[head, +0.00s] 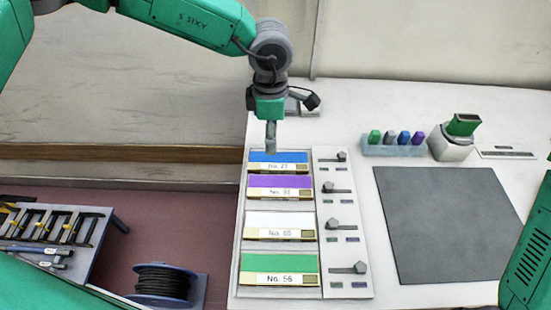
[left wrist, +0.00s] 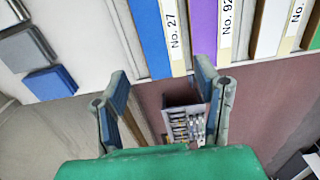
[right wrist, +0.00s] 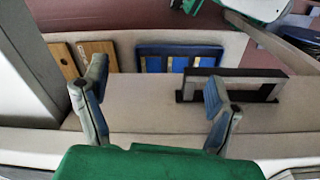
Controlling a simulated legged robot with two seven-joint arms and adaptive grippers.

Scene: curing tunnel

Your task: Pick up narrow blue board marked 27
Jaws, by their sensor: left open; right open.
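The narrow blue board marked No. 27 (head: 277,161) lies at the far end of a column of boards in a pale tray. In the left wrist view the blue board (left wrist: 153,38) stretches past the open fingers, with its label near the tips. My left gripper (head: 271,150) hangs at the blue board's far edge, and in its wrist view its fingers (left wrist: 158,88) are open with nothing between them. I cannot tell whether it touches the board. My right gripper (right wrist: 160,95) is open and empty, away from the boards.
Purple (head: 280,186), white (head: 280,225) and green (head: 279,269) boards lie nearer in the tray. A panel of sliders (head: 343,220) borders it on the right. A dark grey mat (head: 450,225) lies farther right. A cable spool (head: 165,284) stands lower left.

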